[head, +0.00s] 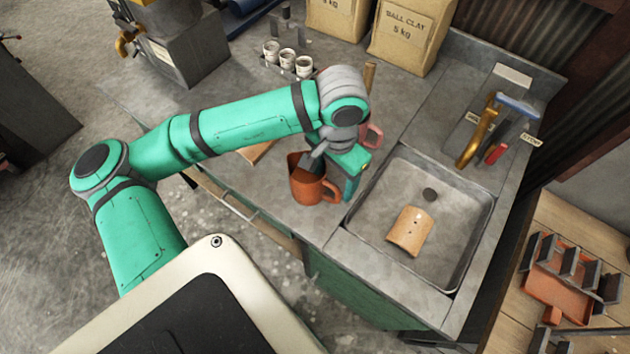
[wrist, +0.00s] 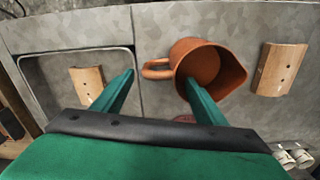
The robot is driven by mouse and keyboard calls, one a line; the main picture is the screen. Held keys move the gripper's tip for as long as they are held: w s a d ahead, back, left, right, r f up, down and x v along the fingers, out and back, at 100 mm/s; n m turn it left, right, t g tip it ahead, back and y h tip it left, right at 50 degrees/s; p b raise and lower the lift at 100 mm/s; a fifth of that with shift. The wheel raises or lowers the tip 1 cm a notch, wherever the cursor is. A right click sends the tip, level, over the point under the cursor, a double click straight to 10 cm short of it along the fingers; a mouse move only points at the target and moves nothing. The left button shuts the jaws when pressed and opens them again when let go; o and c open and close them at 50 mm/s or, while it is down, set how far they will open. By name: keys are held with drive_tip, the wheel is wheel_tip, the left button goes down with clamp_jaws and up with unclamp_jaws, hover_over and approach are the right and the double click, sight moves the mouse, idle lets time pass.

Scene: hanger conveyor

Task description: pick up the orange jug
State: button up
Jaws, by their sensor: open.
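The orange jug (head: 303,187) stands upright on the grey counter, left of the sink, with its handle toward the sink. My gripper (head: 332,180) is at the handle side of the jug, open and holding nothing. In the wrist view, the jug (wrist: 222,62) is at upper centre right, its mouth facing the camera. The handle lies across the gap between the fingers of my gripper (wrist: 160,78). The right finger overlaps the jug's mouth; whether it is inside or above cannot be told. The left finger is beyond the handle, on the sink side.
The sink (head: 470,240) holds a tan curved piece (head: 408,232). A pink mug (head: 373,137) stands close behind my gripper. Another tan piece (wrist: 281,69) lies on the jug's other side. White cups (head: 287,59) and clay bags (head: 408,30) stand at the back. The counter's front edge is near the jug.

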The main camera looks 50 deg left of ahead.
sight(330, 197)
drive_tip(key=shift+s+d+f, duration=0.1)
drive_tip(key=shift+s+f, duration=0.1)
drive_tip(key=shift+f, duration=1.2)
drive_tip(key=shift+s+d+f, duration=0.1)
drive_tip(key=shift+s+f, duration=0.1)
drive_tip(key=shift+f, duration=1.15)
drive_tip(key=shift+w, duration=0.1)
clamp_jaws()
